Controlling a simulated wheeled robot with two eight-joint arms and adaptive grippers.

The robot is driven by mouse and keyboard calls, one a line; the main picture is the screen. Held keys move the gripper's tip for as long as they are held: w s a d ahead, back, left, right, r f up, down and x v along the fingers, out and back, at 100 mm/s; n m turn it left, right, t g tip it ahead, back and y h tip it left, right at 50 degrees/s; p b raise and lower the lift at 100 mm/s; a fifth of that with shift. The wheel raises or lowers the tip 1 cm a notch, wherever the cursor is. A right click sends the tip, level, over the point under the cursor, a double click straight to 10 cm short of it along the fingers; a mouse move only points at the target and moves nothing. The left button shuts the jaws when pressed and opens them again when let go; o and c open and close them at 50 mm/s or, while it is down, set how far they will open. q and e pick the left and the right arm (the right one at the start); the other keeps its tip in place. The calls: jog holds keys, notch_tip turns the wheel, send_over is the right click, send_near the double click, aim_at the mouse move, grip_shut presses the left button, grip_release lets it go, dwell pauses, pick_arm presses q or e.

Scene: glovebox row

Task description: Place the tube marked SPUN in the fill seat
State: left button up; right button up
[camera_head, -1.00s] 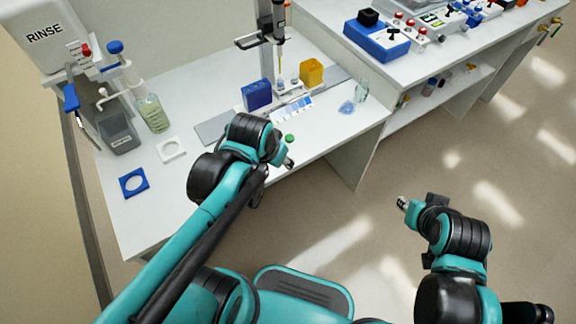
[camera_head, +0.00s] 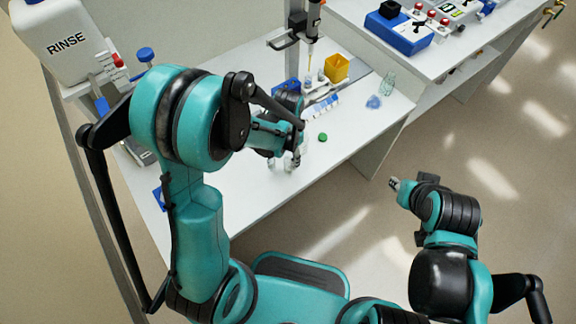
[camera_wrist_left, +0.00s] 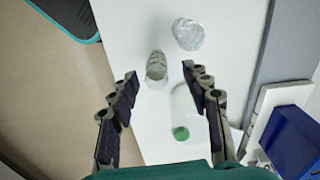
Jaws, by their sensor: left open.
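My left gripper (camera_head: 294,160) is open, low over the front of the white bench; its spread fingers (camera_wrist_left: 162,92) also show in the left wrist view. Between and beyond them stand small clear vessels: a narrow one (camera_wrist_left: 156,66), a wider one (camera_wrist_left: 188,33), and a clear body (camera_wrist_left: 186,103) nearest the right finger. A green cap (camera_wrist_left: 181,133) lies by that body; it shows right of the gripper in the head view (camera_head: 322,137). No SPUN mark is readable. A nozzle (camera_head: 309,66) hangs over a small seat (camera_head: 308,83), probably the fill seat. My right gripper (camera_head: 394,184) hangs over the floor.
A yellow bin (camera_head: 336,68) stands right of the nozzle stand. A clear bottle (camera_head: 388,83) and a bluish crumpled piece (camera_head: 373,102) are near the bench's right end. A blue block (camera_wrist_left: 296,140) is right of the gripper in the wrist view. The RINSE tank (camera_head: 65,40) is far left.

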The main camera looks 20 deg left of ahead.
aim_at(288, 165)
pick_arm(q)
notch_tip(288, 165, down, 5)
jog(key=shift+s+d+r+b, duration=0.1)
jog(key=shift+s+r+b, duration=0.1)
jog(key=shift+b, duration=0.95)
jog(key=shift+r, duration=0.1)
grip_shut()
jog(key=shift+r, duration=0.1)
jog(key=shift+r+p, duration=1.1)
jog(key=shift+r, duration=0.7)
jog(key=shift+d+r, duration=0.15)
jog(key=shift+r, duration=0.2)
jog(key=w+d+r+p, duration=0.4)
jog(key=d+r, duration=0.2)
jog(key=d, duration=0.4)
jog(key=shift+w+d+r, duration=0.2)
jog(key=shift+d+r, duration=0.05)
